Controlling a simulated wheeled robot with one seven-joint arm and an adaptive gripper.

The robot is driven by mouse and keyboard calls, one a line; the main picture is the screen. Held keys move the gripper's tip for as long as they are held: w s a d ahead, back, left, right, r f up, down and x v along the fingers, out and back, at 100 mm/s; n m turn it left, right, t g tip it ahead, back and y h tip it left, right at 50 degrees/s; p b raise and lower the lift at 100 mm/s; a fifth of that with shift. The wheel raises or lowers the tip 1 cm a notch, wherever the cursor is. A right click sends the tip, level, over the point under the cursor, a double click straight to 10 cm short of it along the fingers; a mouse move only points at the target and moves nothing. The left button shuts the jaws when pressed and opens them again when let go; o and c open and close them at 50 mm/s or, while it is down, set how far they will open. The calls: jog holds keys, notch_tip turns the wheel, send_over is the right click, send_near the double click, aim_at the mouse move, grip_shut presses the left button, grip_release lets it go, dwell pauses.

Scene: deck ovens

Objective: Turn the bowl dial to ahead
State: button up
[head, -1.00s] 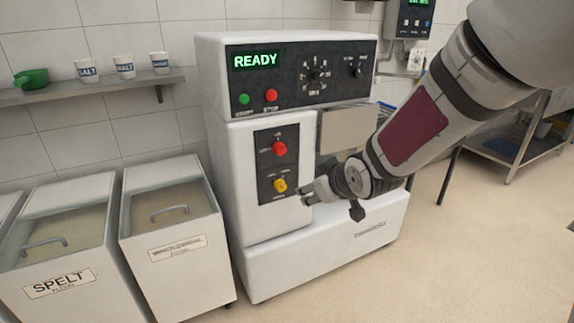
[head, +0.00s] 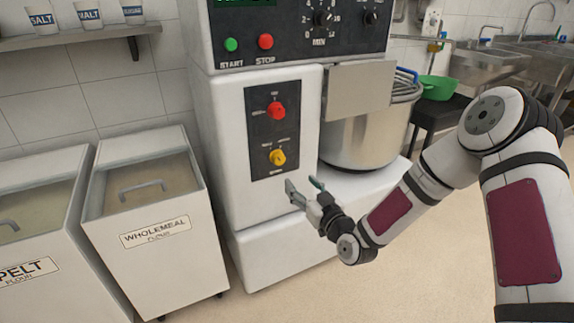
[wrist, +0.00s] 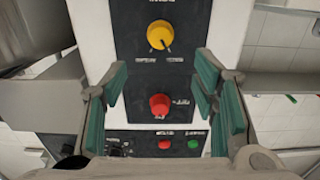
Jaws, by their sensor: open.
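A black upright panel on the white mixer carries a red dial (head: 276,110) above a yellow dial (head: 278,157). Their labels are too small to read, so I cannot tell which is the bowl dial. In the wrist view the panel appears upside down, with the yellow dial (wrist: 160,35) at the top and the red dial (wrist: 160,104) below. A dark pointer line on the yellow dial slants to the lower right there. My gripper (head: 304,187) is open and empty, below and right of the yellow dial in the head view. Its green-padded fingers (wrist: 160,88) frame the panel, apart from both dials.
Above are a green start button (head: 231,44), a red stop button (head: 265,41) and a timer dial (head: 322,18). A steel mixing bowl (head: 360,140) stands right of the panel behind a grey guard plate (head: 345,90). A wholemeal flour bin (head: 155,238) stands at left.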

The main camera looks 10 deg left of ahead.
aim_at(280, 161)
jog(key=b+x, duration=0.2)
jog(key=x, duration=1.1)
jog(key=shift+w+a+b, duration=0.15)
jog(key=shift+b, duration=0.2)
jog(key=c, duration=1.2)
